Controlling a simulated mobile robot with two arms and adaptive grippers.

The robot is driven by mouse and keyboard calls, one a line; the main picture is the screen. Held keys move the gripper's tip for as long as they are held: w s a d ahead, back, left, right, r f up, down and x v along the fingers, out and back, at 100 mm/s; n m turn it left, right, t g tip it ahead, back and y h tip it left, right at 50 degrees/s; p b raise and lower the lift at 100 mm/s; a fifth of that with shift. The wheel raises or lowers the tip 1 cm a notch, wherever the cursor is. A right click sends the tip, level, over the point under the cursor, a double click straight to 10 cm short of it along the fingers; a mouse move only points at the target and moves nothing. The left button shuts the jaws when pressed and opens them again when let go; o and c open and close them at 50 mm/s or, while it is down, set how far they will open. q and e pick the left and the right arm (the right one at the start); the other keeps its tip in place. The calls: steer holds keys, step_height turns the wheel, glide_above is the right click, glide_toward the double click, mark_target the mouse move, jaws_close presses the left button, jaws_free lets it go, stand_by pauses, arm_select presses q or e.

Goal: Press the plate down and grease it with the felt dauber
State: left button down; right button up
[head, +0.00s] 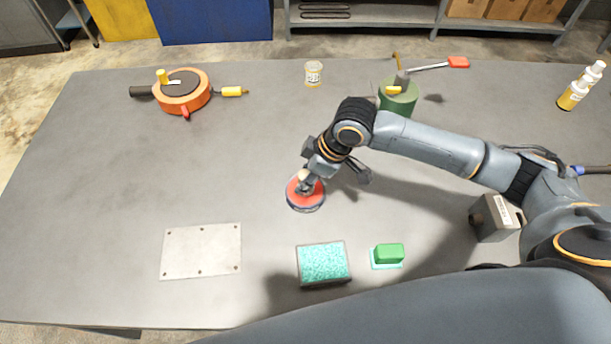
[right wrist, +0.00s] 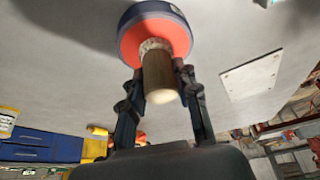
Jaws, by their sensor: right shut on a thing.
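The felt dauber has a pale wooden handle (right wrist: 160,80) and stands with its lower end on or in a round tin (head: 306,200) with a red top and a dark blue side. The tin also shows in the right wrist view (right wrist: 155,35). My right gripper (head: 311,173) is shut on the dauber's handle above the tin. The dauber's lower end is partly hidden. The plate (head: 201,251), flat and pale grey with small dark dots along its edges, lies at the front left of the table. It also shows in the right wrist view (right wrist: 252,76). My left gripper is not visible.
A box with a speckled teal top (head: 323,263) and a green block (head: 389,253) stand at the front. The table between tin and plate is clear.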

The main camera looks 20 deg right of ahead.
mark_target(306, 175)
steer(key=shift+s+f+p, duration=0.1)
steer(key=shift+p, duration=0.35)
stand_by(1.6)
step_height(306, 175, up, 7)
steer(key=p, duration=0.8)
stand_by(0.7)
